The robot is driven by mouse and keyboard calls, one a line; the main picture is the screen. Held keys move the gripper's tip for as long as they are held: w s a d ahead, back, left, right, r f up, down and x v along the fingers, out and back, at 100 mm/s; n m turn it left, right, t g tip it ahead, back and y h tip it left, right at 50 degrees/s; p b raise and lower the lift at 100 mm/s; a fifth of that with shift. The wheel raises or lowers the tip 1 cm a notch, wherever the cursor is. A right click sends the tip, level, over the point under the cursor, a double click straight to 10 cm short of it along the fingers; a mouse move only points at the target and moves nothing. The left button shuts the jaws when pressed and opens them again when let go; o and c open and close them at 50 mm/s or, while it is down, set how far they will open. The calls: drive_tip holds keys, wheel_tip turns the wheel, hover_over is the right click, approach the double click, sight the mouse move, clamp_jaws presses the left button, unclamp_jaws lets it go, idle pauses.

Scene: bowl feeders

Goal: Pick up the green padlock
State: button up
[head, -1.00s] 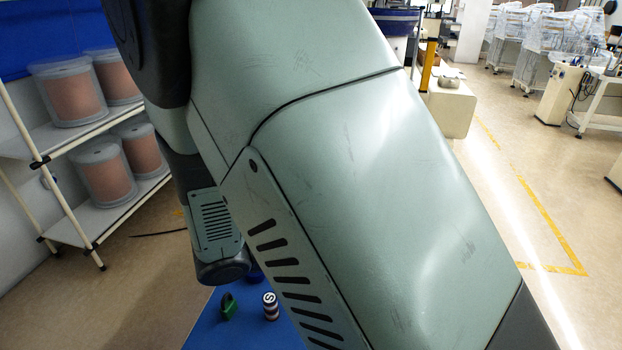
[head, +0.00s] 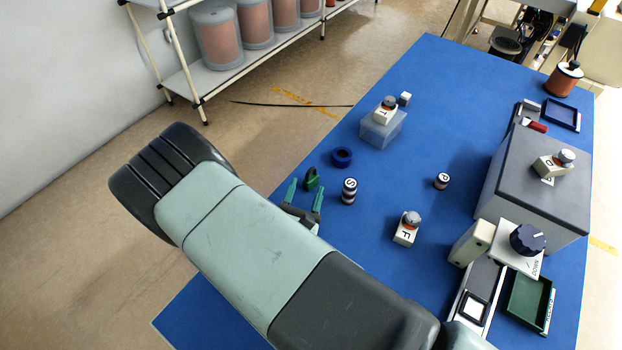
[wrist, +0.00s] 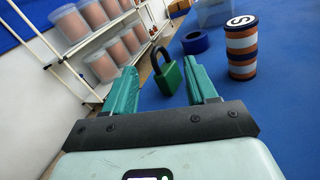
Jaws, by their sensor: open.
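The green padlock (head: 311,180) stands on the blue table (head: 432,120), near its left edge. In the wrist view the padlock (wrist: 169,78) shows its green body and dark shackle, upright, just ahead of and between my fingertips. My gripper (head: 305,190) has its two green fingers spread apart, with nothing held between them. In the wrist view the fingers (wrist: 160,72) point towards the padlock. I cannot tell whether either finger touches it.
A striped cylinder marked S (head: 348,191) stands close to the right of the padlock. A blue ring (head: 341,157) lies just behind. A clear block (head: 382,128) bears a white button box (head: 385,110). Another button box marked F (head: 407,229) stands further right.

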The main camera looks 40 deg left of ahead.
sight(312, 168)
drive_tip(key=shift+x, duration=3.55)
clamp_jaws()
